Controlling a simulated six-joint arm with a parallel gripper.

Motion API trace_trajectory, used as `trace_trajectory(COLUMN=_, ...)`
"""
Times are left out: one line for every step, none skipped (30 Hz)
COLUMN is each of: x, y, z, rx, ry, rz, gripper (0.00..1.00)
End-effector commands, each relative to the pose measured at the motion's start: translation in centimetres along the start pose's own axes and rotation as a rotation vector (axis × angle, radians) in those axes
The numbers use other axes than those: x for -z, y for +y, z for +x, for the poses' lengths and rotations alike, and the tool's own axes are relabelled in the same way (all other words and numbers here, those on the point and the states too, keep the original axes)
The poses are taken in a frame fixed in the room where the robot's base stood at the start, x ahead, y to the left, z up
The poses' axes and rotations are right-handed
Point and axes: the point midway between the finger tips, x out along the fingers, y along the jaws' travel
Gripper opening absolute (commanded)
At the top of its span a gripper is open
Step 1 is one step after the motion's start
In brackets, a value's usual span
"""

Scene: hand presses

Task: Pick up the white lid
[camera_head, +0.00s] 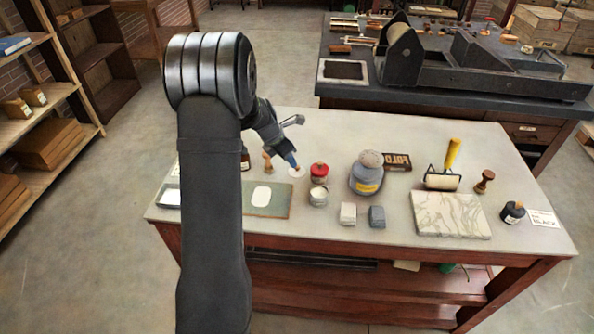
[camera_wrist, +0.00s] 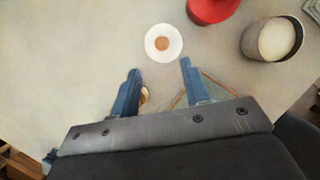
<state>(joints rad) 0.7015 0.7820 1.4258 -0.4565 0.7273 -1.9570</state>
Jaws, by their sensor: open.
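The white lid (camera_head: 297,172) lies flat on the pale tabletop. In the wrist view the white lid (camera_wrist: 150,44) is a small round disc with a brown centre, just beyond my fingertips. My gripper (camera_wrist: 159,68) is open, its two blue fingers apart with nothing between them. In the head view my gripper (camera_head: 290,160) is just left of and above the lid, partly hidden by my arm. I cannot tell its exact height above the table.
A green board (camera_head: 284,204) lies in front. A wooden-handled piece (camera_head: 267,163) stands close left of my fingers.

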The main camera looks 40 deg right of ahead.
Motion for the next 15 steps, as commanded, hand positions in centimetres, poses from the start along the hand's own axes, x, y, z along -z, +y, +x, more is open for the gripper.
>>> trace_trajectory(x=0.0, y=0.0, z=0.3, rx=0.0, ry=0.0, rz=0.0, gripper=0.43)
trace_trajectory(x=0.0, y=0.0, z=0.5, rx=0.0, ry=0.0, rz=0.0, gripper=0.43)
trace_trajectory(x=-0.1, y=0.0, z=0.6, rx=-0.001, ry=-0.001, rz=0.0, gripper=0.43)
trace_trajectory(x=-0.1, y=0.0, z=0.7, rx=-0.001, ry=-0.001, rz=0.0, gripper=0.43)
trace_trajectory(x=-0.1, y=0.0, z=0.8, rx=-0.001, ry=-0.001, rz=0.001, gripper=0.43)
trace_trajectory(x=-0.2, y=-0.1, z=1.1, rx=0.0, ry=0.0, rz=0.001, gripper=0.43)
trace_trajectory(x=-0.3, y=-0.2, z=1.4, rx=0.0, ry=0.0, rz=0.001, gripper=0.43)
trace_trajectory(x=-0.5, y=-0.3, z=1.7, rx=0.001, ry=0.0, rz=0.001, gripper=0.43)
trace_trajectory(x=-0.6, y=-0.4, z=2.3, rx=0.003, ry=0.001, rz=0.002, gripper=0.43)
trace_trajectory(x=-0.8, y=-0.5, z=2.7, rx=0.003, ry=0.001, rz=0.002, gripper=0.43)
trace_trajectory(x=-1.0, y=-0.6, z=3.2, rx=0.002, ry=0.001, rz=0.003, gripper=0.43)
trace_trajectory(x=-1.2, y=-0.7, z=3.8, rx=0.002, ry=0.001, rz=0.002, gripper=0.43)
trace_trajectory(x=-1.2, y=-0.6, z=4.3, rx=0.002, ry=0.001, rz=0.001, gripper=0.43)
trace_trajectory(x=-1.1, y=-0.6, z=4.7, rx=0.002, ry=0.001, rz=0.0, gripper=0.43)
trace_trajectory(x=-1.1, y=-0.6, z=5.1, rx=0.002, ry=0.001, rz=0.0, gripper=0.43)
